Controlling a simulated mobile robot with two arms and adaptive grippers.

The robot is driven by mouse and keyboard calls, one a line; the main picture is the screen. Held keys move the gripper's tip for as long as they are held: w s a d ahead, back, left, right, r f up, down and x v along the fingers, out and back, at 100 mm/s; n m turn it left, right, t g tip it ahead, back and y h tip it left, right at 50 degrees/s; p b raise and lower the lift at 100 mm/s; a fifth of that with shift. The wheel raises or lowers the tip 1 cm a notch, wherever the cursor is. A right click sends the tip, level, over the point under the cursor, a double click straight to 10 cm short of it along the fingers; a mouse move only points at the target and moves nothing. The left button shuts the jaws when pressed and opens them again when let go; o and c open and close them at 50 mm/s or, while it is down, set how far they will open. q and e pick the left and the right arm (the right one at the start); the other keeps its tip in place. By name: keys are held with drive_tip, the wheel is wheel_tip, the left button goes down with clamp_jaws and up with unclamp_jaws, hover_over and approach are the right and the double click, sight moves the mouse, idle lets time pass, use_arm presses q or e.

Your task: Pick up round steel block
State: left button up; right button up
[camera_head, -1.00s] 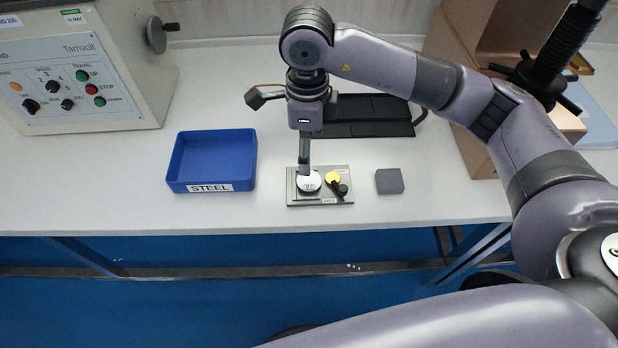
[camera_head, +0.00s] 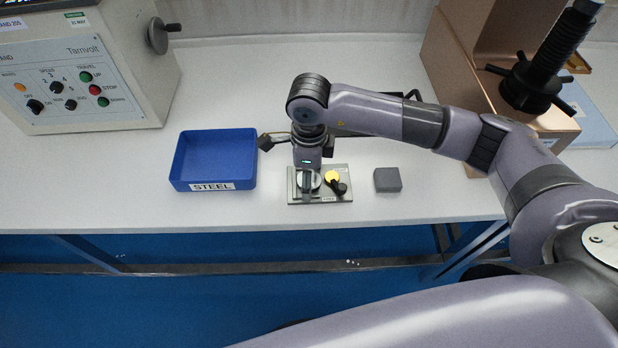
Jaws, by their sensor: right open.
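The round steel block (camera_head: 315,181) is a pale silver disc on the left part of a small grey holder plate (camera_head: 342,197). My right gripper (camera_head: 307,196) points down right over the disc and hides much of it. It is open, and its fingers are at the disc; I cannot tell whether they touch it. A round yellow block (camera_head: 332,177) sits beside it on the plate, with a small black knob-like part (camera_head: 341,188) at its edge. My left gripper is not in view.
An empty blue tray (camera_head: 213,155) labelled STEEL stands left of the plate. A dark grey square block (camera_head: 387,180) lies to the right. A tester with knobs (camera_head: 75,85) stands at the back left, and a brown machine (camera_head: 480,75) at the back right. The table front is clear.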

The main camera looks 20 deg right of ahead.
drive_tip(key=shift+c, duration=0.3)
drive_tip(key=c, duration=1.4)
drive_tip(key=shift+c, duration=0.2)
